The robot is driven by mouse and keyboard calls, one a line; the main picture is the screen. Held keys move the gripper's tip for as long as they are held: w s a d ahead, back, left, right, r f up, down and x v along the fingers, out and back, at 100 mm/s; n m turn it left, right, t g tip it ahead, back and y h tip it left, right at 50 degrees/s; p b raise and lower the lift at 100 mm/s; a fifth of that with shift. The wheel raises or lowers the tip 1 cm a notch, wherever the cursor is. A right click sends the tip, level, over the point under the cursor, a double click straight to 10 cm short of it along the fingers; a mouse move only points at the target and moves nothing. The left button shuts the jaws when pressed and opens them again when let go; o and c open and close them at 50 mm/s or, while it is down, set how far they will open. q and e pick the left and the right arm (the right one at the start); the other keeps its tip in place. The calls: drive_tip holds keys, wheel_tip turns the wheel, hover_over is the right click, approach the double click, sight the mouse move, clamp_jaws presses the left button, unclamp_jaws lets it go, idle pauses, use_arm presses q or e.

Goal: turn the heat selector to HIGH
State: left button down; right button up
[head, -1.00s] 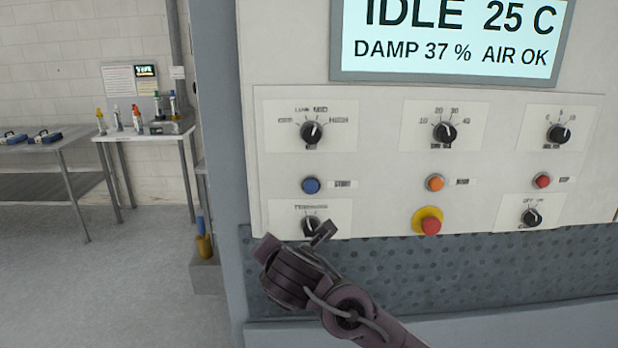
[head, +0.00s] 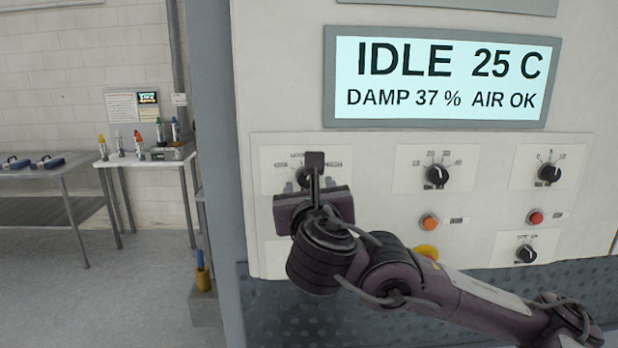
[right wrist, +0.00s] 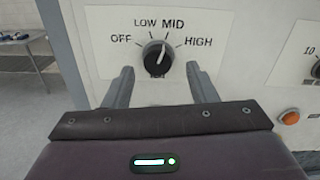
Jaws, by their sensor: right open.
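The heat selector (right wrist: 157,57) is a round black knob on a white plate marked OFF, LOW, MID and HIGH. In the right wrist view its white pointer line leans up and slightly right, toward MID. In the head view the heat selector (head: 303,177) is at the panel's upper left, partly hidden by my gripper. My right gripper (head: 315,165) is in front of it. In the right wrist view the open fingers of the right gripper (right wrist: 162,86) stand left and right below the knob, with nothing between them. My left gripper is not in view.
A display (head: 440,77) above reads IDLE 25 C, DAMP 37 %, AIR OK. Two more knobs (head: 437,174) (head: 549,173) are to the right, with an orange button (head: 429,222) and a red button (head: 535,217) below. My forearm covers part of the lower panel.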

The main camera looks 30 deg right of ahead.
sight(307, 178)
drive_tip(key=shift+x, duration=1.05)
drive_tip(key=shift+w+a, duration=0.1)
drive_tip(key=shift+c, duration=1.3)
drive_tip(key=c, duration=0.7)
